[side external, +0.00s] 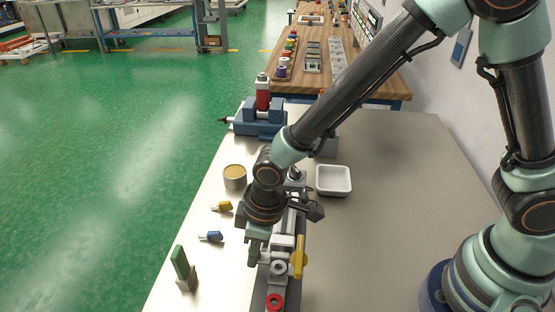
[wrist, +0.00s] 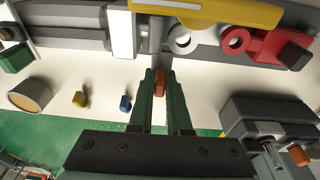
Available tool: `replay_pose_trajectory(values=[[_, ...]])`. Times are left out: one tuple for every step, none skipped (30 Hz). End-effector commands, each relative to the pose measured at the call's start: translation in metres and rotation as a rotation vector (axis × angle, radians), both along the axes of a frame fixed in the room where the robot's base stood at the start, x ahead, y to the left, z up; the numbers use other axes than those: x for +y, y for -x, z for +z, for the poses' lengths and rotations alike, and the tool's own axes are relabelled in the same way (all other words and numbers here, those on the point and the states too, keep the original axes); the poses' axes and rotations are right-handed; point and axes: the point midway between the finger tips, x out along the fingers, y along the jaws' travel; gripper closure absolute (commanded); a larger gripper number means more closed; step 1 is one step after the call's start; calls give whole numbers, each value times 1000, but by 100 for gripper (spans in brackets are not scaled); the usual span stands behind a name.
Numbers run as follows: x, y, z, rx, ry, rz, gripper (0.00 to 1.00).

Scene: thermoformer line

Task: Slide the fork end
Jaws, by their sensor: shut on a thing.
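A grey slide assembly (side external: 283,243) runs along the bench, with a yellow bar (side external: 299,257) on its side. It has a pale ringed end (side external: 278,267) facing a red ringed end (side external: 275,301); in the wrist view these are the pale ring (wrist: 183,40) and the red ring (wrist: 235,40), apart from each other. I cannot tell which is called the fork end. My gripper (side external: 254,258) is low beside the assembly. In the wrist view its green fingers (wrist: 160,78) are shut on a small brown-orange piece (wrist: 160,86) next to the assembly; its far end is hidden.
A round tin (side external: 235,177), a yellow piece (side external: 222,206), a blue piece (side external: 211,237) and a green upright block (side external: 181,262) stand near the bench's left edge. A white tray (side external: 334,180) and a blue vise (side external: 258,121) lie behind. The bench right of the assembly is clear.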

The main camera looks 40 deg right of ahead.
Motion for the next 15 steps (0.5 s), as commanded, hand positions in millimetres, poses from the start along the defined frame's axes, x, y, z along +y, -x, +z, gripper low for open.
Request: replay_pose_trajectory(values=[[0, 0, 0, 1, 1, -1, 100], [0, 0, 0, 1, 1, -1, 100], [0, 0, 0, 1, 1, -1, 100], [0, 0, 0, 1, 1, -1, 100], [0, 0, 0, 1, 1, -1, 100], [1, 1, 0, 1, 1, -1, 100], [1, 1, 0, 1, 0, 0, 100], [2, 2, 0, 1, 0, 0, 100], [3, 3, 0, 2, -1, 1, 100], [3, 3, 0, 1, -1, 1, 100], [4, 4, 0, 1, -1, 1, 100], [5, 5, 0, 2, -2, 2, 100], [5, 5, 0, 2, -2, 2, 100], [6, 6, 0, 2, -2, 2, 100], [6, 7, 0, 3, -3, 1, 100]])
